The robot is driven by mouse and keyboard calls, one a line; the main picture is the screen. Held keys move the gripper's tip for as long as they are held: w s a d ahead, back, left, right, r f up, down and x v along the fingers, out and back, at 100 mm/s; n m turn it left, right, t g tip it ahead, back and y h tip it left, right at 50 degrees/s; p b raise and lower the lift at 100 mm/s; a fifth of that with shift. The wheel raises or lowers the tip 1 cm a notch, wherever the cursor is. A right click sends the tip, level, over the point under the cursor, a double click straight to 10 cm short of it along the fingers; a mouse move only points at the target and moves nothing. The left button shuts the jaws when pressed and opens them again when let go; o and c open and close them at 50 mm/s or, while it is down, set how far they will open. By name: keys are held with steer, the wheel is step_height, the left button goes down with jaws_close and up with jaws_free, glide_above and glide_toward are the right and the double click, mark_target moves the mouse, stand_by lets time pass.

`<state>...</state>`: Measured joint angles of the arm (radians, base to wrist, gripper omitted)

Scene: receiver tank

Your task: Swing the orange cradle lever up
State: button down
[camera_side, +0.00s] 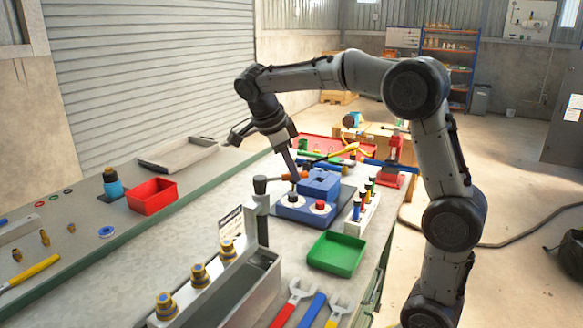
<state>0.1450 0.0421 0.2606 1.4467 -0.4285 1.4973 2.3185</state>
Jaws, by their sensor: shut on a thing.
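The lever's orange end (289,177) shows mid-picture, at the end of a short dark bar. The bar runs roughly level from the dark head of a grey post (262,212). My gripper (295,178) reaches down from above, tilted, with its fingertips at the orange end. It is shut on the orange lever, and the fingers partly cover it. A blue block assembly (320,186) with a black and a red round knob sits just right of and behind the fingertips. The exact contact is too small to see.
A green tray (336,254) lies in front of the blue assembly, and a rack of coloured plugs (357,214) stands to its right. A grey trough (240,296) with yellow-topped fittings is in front. A red bin (152,195) is at left. The bench between is clear.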

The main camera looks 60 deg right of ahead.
steer(key=shift+r, duration=0.1)
steer(key=c, duration=0.8)
jaws_free()
steer(key=shift+o, duration=0.2)
steer(key=v, duration=1.3)
steer(key=shift+a+r, duration=0.25)
steer(key=shift+r, duration=0.05)
